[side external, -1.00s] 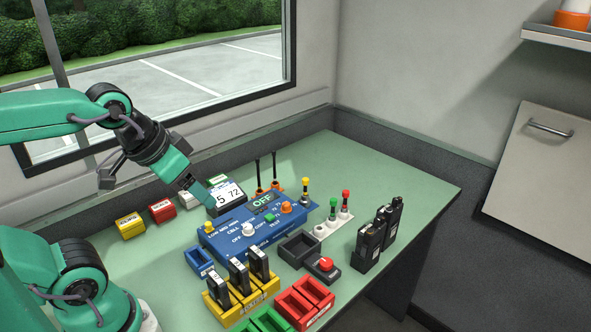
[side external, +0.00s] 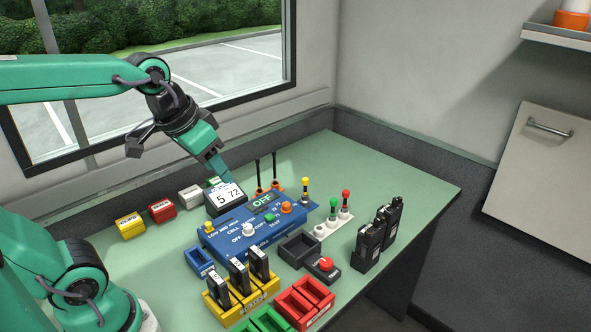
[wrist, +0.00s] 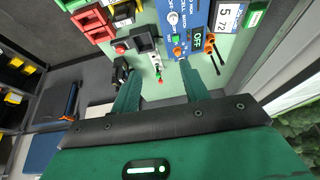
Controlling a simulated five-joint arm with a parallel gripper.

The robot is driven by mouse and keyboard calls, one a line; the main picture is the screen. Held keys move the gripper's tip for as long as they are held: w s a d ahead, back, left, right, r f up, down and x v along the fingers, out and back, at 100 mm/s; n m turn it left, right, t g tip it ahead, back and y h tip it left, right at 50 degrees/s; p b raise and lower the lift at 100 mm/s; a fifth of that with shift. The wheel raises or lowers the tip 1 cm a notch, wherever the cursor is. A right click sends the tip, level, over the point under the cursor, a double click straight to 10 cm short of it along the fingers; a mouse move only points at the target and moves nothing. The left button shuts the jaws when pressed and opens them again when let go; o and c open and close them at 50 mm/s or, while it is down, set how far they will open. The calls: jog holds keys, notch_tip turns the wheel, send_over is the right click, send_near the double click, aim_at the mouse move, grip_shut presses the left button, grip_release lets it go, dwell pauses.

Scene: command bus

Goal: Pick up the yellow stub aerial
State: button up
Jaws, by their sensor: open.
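In the wrist view the open fingers (wrist: 159,68) show spread over the table.
The blue console (side external: 255,228) carries knobs and a display (side external: 225,197). Two black antennas in orange clips (side external: 276,184) stand behind it. Black radios (side external: 370,243) stand at right. Red trays (side external: 305,300) and yellow holders (side external: 240,300) are in front. The far right table is clear.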

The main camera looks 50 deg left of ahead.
jog(key=w+a+g, duration=0.1)
jog(key=w, duration=0.7)
jog(key=g, duration=0.4)
send_over(305, 179)
jog(key=shift+m, duration=0.3)
notch_tip(305, 179, down, 15)
jog(key=shift+s+f, duration=0.1)
jog(key=shift+s, duration=0.05)
jog(key=shift+w+f, duration=0.2)
jog(key=shift+f, duration=0.05)
jog(key=shift+f, duration=1.3)
